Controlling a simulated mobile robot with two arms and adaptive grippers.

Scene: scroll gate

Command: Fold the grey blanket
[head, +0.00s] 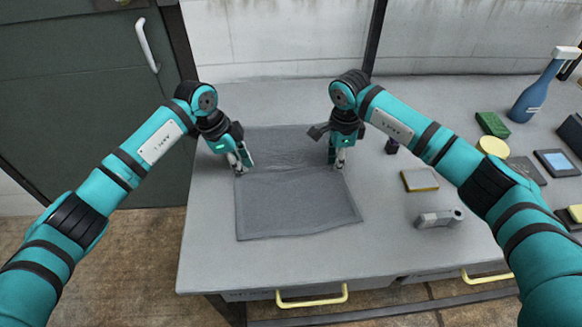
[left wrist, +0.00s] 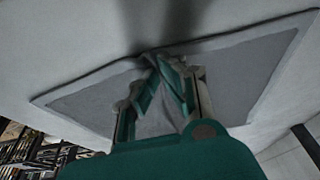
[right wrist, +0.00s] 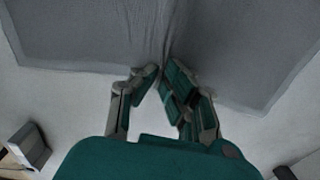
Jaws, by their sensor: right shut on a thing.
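The grey blanket lies on the table in the head view, with a nearer flat part (head: 295,208) and a farther part (head: 285,143). A crease runs between the two parts, roughly from one gripper to the other. My left gripper (head: 242,168) is at the blanket's left edge; its fingertips come together on the cloth (left wrist: 235,75) in the left wrist view. My right gripper (head: 340,165) is at the right edge, shut on the blanket. In the right wrist view, folds in the cloth (right wrist: 75,35) run to its fingertips (right wrist: 162,72). The exact pinched bits are hidden by the fingers.
Right of the blanket are a yellow-and-grey block (head: 419,180), a grey device (head: 438,218) and a small dark object (head: 392,146). Farther right are a green sponge (head: 492,124), a yellow round thing (head: 492,146) and a blue bottle (head: 535,95). The table front is clear.

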